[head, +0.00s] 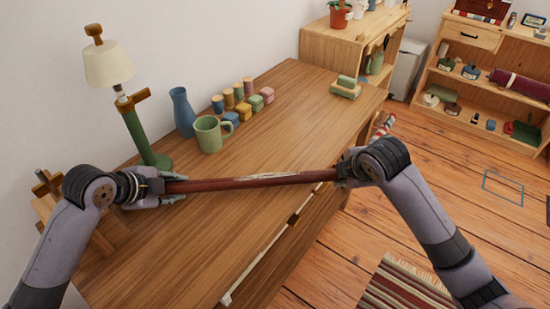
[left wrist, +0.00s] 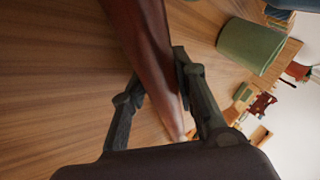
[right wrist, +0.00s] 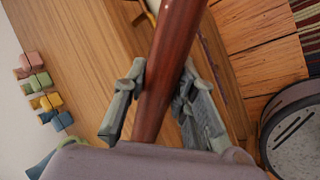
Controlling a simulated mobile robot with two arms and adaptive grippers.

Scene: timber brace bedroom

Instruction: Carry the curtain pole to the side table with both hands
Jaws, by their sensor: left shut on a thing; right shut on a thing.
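The curtain pole (head: 250,182) is a dark red-brown rod with a paler patch near its middle. It spans between my two grippers, roughly level across the picture, over the wooden table (head: 240,235). My left gripper (head: 176,190) is shut on its left end; in the left wrist view the pole (left wrist: 150,50) passes between the fingers. My right gripper (head: 342,172) is shut on its right end near the table's front edge; in the right wrist view the pole (right wrist: 172,60) lies between the fingers. I cannot tell which furniture is the side table.
A lamp (head: 108,65), blue vase (head: 182,110), green mug (head: 212,133), several coloured blocks (head: 243,112) and a green-topped block stack (head: 346,87) stand on the table. A wooden cabinet (head: 330,45) and shelf (head: 475,95) are behind. A striped rug (head: 405,285) lies at lower right.

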